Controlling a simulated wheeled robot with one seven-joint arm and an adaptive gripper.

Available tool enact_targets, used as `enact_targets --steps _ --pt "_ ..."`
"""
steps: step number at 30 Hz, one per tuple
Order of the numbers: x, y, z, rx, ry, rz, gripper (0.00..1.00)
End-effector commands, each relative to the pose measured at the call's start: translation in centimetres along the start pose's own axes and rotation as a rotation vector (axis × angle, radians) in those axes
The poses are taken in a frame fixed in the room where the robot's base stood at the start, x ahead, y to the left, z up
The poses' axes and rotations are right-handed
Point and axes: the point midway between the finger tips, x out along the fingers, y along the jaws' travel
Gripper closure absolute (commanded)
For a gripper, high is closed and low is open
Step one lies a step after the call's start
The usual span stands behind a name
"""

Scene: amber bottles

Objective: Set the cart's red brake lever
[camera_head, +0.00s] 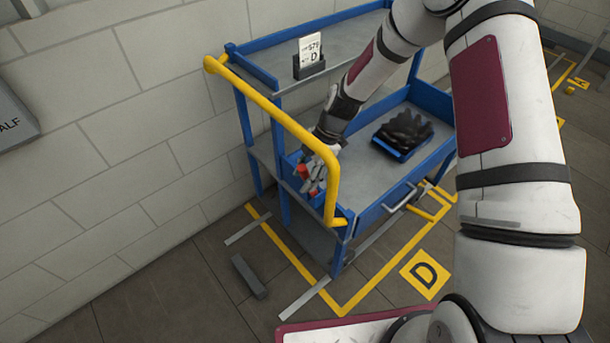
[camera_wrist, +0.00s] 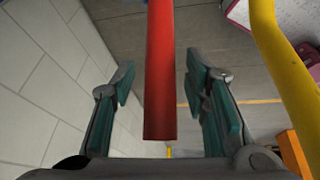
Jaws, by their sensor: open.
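The cart (camera_head: 258,153) is blue with grey shelves and a yellow push handle (camera_head: 290,122). The red brake lever (camera_head: 302,171) shows as a small red patch near the handle's lower part, mostly hidden by my gripper. In the wrist view the lever (camera_wrist: 160,75) is a red bar running from the top edge to the middle. My gripper (camera_wrist: 164,80) is open, with its green-padded fingers on both sides of the lever and gaps visible between pads and bar. In the head view my gripper (camera_head: 313,178) is beside the yellow handle, at the cart's near end.
The yellow handle tube (camera_wrist: 283,75) passes close on the right in the wrist view. Black gloves (camera_head: 406,129) lie in a blue tray on the shelf. A label holder (camera_head: 309,62) stands on the top shelf. A grey block (camera_head: 249,276) lies on the floor. A block wall (camera_head: 110,120) is at left.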

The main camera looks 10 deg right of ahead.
Motion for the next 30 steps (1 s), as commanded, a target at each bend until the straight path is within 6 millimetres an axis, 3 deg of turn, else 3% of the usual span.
enact_targets --steps 1,6,17,30 --pt "0.0 0.0 0.0 0.0 0.0 0.0 0.61" --pt "0.0 0.0 0.0 0.0 0.0 0.0 0.99" --pt "-0.1 0.2 0.3 0.002 0.016 0.0 1.0" --pt "-1.4 0.9 3.0 0.032 0.237 -0.03 1.0"
